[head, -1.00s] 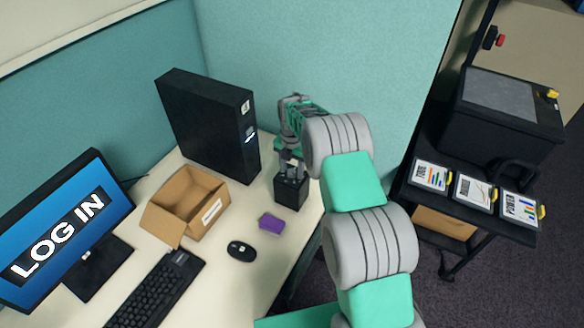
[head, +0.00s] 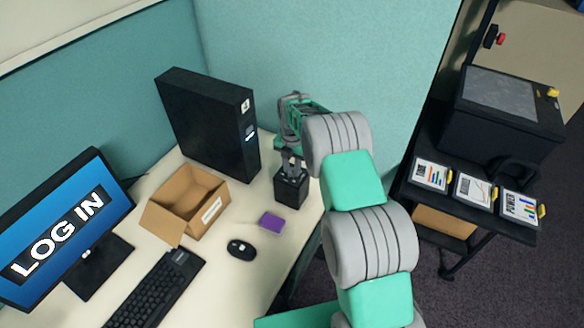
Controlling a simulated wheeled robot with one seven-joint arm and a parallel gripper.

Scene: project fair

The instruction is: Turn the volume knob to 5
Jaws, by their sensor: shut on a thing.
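A small black box-shaped speaker (head: 291,192) stands upright on the desk near its right edge, in the head view. My gripper (head: 291,173) points down onto the top of it from above. Its fingers are shut on the volume knob at the top of the box. The fingers and the small size hide the knob, so its pointer and any numbers cannot be read.
A black computer tower (head: 205,120) stands behind and left of the speaker. An open cardboard box (head: 187,205), a purple block (head: 271,222) and a black mouse (head: 242,249) lie nearby. A monitor (head: 62,225) and keyboard (head: 155,290) are at left. A dark cart (head: 470,215) stands at right.

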